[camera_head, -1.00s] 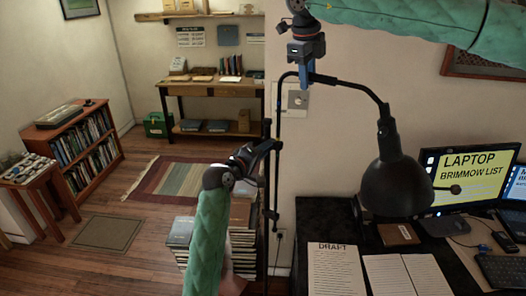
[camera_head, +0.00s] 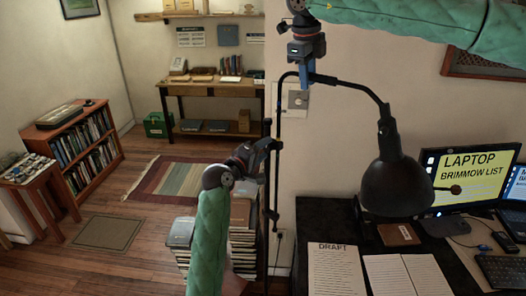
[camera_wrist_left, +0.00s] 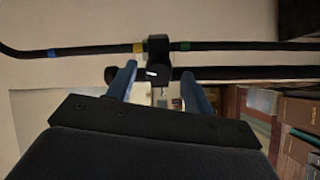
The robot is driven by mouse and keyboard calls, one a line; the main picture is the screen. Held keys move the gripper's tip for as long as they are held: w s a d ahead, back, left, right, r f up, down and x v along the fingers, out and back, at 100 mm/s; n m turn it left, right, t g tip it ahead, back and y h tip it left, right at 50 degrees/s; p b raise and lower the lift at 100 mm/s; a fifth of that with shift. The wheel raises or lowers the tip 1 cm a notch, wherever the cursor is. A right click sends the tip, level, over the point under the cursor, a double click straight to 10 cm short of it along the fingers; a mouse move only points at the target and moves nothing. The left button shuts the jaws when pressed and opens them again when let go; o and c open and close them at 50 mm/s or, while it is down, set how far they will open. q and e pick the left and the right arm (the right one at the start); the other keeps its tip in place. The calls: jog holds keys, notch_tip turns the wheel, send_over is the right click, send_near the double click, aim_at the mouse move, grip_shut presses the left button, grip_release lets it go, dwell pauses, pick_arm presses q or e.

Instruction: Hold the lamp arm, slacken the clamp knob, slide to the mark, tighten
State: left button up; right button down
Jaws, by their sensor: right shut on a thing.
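The black lamp (camera_head: 395,185) hangs from a curved arm over the desk. My right gripper (camera_head: 306,76) is shut on the top of the lamp arm (camera_head: 345,84). My left gripper (camera_head: 272,143) is at the clamp on the upright part of the lamp arm. In the left wrist view, the black clamp (camera_wrist_left: 158,45) sits between a yellow mark (camera_wrist_left: 139,47) and a green mark (camera_wrist_left: 183,45); a blue mark (camera_wrist_left: 53,52) is further left. The clamp knob (camera_wrist_left: 155,73), with a white line, lies between my left fingers, which stand apart with gaps on both sides.
Book stacks (camera_head: 243,240) stand behind my left arm. A bookcase (camera_head: 92,155) is at left; the floor around the rug (camera_head: 165,180) is free.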

jog(key=shift+r, duration=0.1)
pick_arm(q)
jog(key=v, duration=1.2)
dwell(0.5)
pick_arm(e)
notch_tip(320, 180, down, 12)
jog(key=shift+r, duration=0.25)
dwell(2.8)
dwell(0.6)
pick_arm(q)
jog(key=shift+d+r, duration=0.1)
dwell(0.9)
